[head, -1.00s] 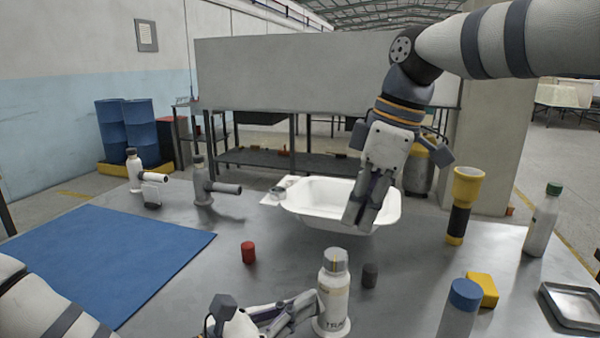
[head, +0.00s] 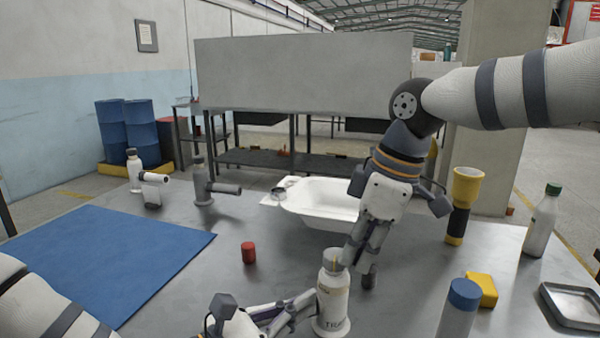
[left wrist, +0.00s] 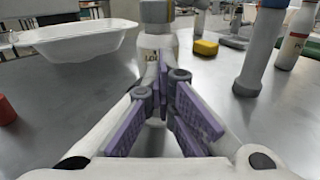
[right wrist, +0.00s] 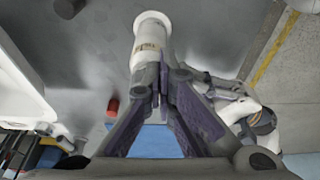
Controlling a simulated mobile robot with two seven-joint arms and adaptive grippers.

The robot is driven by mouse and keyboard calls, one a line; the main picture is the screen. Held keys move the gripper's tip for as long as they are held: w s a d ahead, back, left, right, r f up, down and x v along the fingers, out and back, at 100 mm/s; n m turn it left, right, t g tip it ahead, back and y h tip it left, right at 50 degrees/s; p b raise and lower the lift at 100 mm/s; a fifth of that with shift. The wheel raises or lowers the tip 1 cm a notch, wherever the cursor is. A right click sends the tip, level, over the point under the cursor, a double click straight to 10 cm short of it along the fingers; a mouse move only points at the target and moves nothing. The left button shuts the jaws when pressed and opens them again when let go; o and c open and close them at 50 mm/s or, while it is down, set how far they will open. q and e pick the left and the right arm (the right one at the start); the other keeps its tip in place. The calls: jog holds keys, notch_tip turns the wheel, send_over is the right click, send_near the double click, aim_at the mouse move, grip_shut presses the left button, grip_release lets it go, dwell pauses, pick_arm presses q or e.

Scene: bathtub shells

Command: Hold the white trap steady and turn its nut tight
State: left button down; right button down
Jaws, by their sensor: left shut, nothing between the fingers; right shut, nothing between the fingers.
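The white trap (head: 333,305) stands upright near the table's front edge, with a grey ribbed nut (head: 333,262) on top. My left gripper (head: 312,302) is shut and reaches from the left against or just beside the trap's body. The trap also shows straight ahead of the left fingers in the left wrist view (left wrist: 158,44). My right gripper (head: 350,258) is shut and points down, its tips beside the nut at its right. In the right wrist view the trap (right wrist: 150,50) lies beyond the fingertips, which hide its nut. Contact cannot be told.
A white tub (head: 320,208) is behind. A red cap (head: 248,252) is left. A blue-capped bottle (head: 460,310), yellow block (head: 482,288), flashlight (head: 462,205) and metal tray (head: 575,306) are right. A blue mat (head: 110,255) lies left.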

pick_arm(q)
jog(key=shift+s+f, duration=0.1)
jog(key=shift+f, duration=0.05)
pick_arm(e)
jog(key=shift+w+a+f, duration=0.3)
jog(key=shift+a+f, duration=0.05)
jog(key=shift+f, duration=0.05)
dwell(0.9)
jog(key=shift+w+d, duration=0.2)
jog(key=shift+w, duration=0.1)
jog(key=shift+w+d+f, duration=0.1)
jog(key=shift+w, duration=0.15)
pick_arm(q)
jog(key=shift+f, duration=0.1)
pick_arm(e)
jog(key=shift+w, duration=0.25)
jog(key=shift+d+f, duration=0.1)
jog(key=a+v, duration=0.1)
jog(key=v, duration=0.5)
jog(key=shift+w+r, duration=0.5)
jog(key=shift+r, duration=0.05)
jog(key=shift+d, duration=0.1)
